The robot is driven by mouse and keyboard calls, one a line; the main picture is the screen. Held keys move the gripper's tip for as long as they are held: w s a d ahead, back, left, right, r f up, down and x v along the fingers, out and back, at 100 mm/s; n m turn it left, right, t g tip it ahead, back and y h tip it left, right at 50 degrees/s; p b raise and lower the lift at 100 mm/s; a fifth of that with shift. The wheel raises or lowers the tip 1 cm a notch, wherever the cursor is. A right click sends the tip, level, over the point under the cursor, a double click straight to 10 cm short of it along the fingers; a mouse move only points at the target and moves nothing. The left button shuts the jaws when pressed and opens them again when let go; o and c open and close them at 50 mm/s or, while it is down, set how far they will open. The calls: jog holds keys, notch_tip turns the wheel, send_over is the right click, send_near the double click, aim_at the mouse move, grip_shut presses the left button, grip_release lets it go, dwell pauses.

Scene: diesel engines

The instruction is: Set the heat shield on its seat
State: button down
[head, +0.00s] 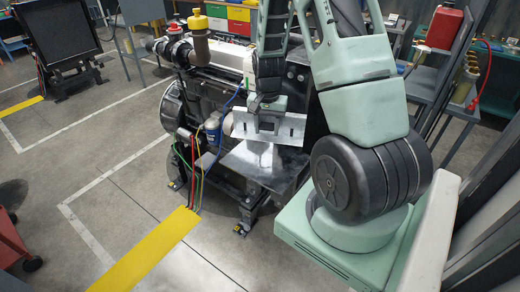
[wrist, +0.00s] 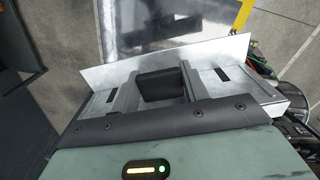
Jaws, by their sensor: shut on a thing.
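The heat shield (head: 290,132) is a bright, bent metal plate with slots. My gripper (head: 267,122) is shut on it at its middle and holds it in front of the engine (head: 205,105). In the wrist view the shield (wrist: 215,58) spans the picture. There my gripper's fingers (wrist: 162,84) stand on either side of a dark block at its middle. The shield appears above a flat grey metal plate (head: 262,165) at the engine's near side. I cannot make out the seat; my arm and the shield hide part of the engine.
Red, yellow, green and blue hoses (head: 197,165) hang at the engine's left. A yellow floor strip (head: 145,252) lies at front left. A grey cart with a red can (head: 438,28) stands at right. Open floor lies to the left.

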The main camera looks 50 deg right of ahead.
jog(key=shift+w+d, duration=0.2)
jog(key=shift+w, duration=0.15)
jog(key=shift+f, duration=0.3)
notch_tip(320, 180, down, 9)
jog(key=p, duration=0.3)
jog(key=shift+r, duration=0.2)
jog(key=shift+f, duration=0.4)
jog(key=shift+f, duration=0.2)
jog(key=c, duration=0.7)
grip_release()
jog(key=shift+c, duration=0.2)
jog(key=shift+r, duration=0.1)
jog(key=shift+r, duration=0.1)
